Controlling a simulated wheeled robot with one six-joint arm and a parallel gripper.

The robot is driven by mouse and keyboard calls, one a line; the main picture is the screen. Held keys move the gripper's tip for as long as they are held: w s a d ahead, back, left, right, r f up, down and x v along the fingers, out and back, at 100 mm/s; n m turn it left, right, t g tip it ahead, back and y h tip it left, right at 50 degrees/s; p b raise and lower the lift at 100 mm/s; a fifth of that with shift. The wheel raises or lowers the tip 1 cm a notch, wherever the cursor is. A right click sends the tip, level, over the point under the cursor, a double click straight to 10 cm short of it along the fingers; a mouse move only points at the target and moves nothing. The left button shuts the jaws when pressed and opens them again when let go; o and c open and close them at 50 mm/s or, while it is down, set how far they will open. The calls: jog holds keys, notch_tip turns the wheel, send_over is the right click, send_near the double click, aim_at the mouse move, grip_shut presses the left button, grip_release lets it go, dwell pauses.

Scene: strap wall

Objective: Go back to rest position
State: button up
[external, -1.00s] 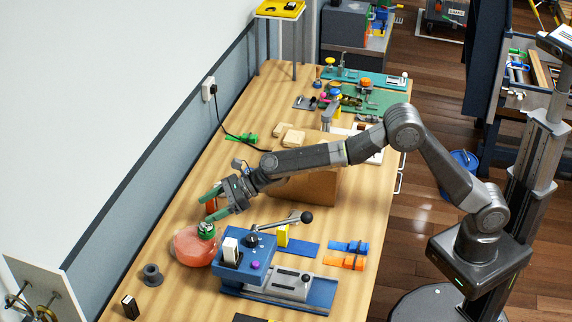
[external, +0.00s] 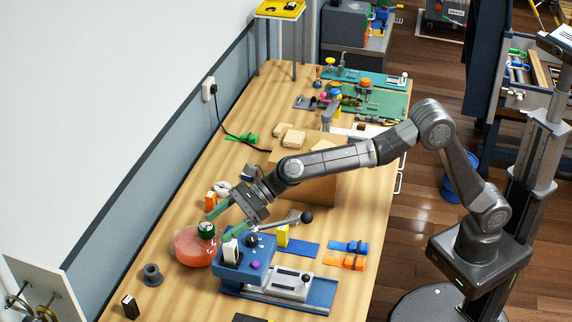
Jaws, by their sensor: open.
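My gripper (external: 222,222) is over the left part of the wooden workbench, with its green fingers spread apart and nothing seen between them. It points down and left, close to a round pink-red flask (external: 190,247) with a green cap (external: 206,230). The lower finger is near the upper edge of a blue clamp device (external: 247,262); I cannot tell whether they touch. My arm reaches from the right across the bench, bent high at the elbow.
A cardboard box (external: 312,189) with beige blocks on top stands behind my forearm. A lever with a black knob (external: 306,216) sticks up from the blue device. Blue and orange clamps (external: 347,262) lie right of it. The wall with a plugged cable runs along the left.

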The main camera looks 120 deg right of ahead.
jog(key=s+a+y+p, duration=0.1)
jog(key=a, duration=1)
jog(key=s+a+f+m+h+p, duration=0.1)
jog(key=s+a+f+h+p, duration=0.1)
jog(key=s+a+f, duration=0.4)
jog(key=shift+s+a+f+p, duration=0.3)
jog(key=shift+a+f, duration=0.1)
jog(key=shift+a, duration=0.15)
dwell(0.5)
